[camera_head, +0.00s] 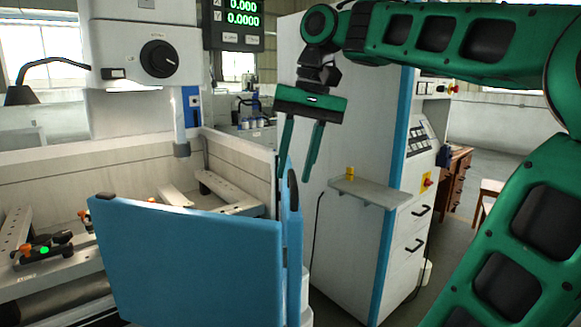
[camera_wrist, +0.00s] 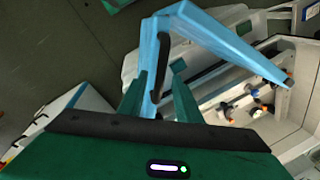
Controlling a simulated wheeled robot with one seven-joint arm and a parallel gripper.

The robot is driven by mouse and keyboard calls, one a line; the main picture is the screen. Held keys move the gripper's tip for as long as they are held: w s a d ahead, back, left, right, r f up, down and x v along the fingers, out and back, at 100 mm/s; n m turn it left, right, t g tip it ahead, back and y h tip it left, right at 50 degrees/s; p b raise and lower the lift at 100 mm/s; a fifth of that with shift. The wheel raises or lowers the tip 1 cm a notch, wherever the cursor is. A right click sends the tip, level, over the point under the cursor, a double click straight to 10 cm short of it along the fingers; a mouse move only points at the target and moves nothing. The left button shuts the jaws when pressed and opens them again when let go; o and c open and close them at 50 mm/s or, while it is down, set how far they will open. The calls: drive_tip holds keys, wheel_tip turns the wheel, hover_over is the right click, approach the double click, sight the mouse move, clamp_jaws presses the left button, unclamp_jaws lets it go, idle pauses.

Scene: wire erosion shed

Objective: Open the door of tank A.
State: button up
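A blue door panel (camera_head: 190,260) stands across the front of the pale tank (camera_head: 235,165). A narrow blue panel (camera_head: 294,245) meets its right end, seen almost edge-on. A dark upright handle (camera_head: 292,190) is on this narrow panel. My gripper (camera_head: 295,178) points down at the handle with its two green fingers apart. In the wrist view the dark handle (camera_wrist: 162,58) shows near and between the fingertips of my gripper (camera_wrist: 161,70); I cannot tell whether they touch it. No tank letter is readable, and the latch state cannot be told.
Inside the tank are grey rails (camera_head: 228,192) and clamping parts (camera_head: 42,250). A white cabinet with a small shelf (camera_head: 370,190) stands close to the right of my gripper. A machine head (camera_head: 145,55) hangs above the tank. Some floor shows between tank and cabinet.

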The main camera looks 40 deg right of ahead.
wheel_tip(320, 180, up, 11)
drive_tip(key=s+d, duration=0.1)
drive_tip(key=shift+d+f, duration=0.2)
drive_tip(key=shift+d, duration=0.2)
idle(0.3)
drive_tip(key=shift+c, duration=0.3)
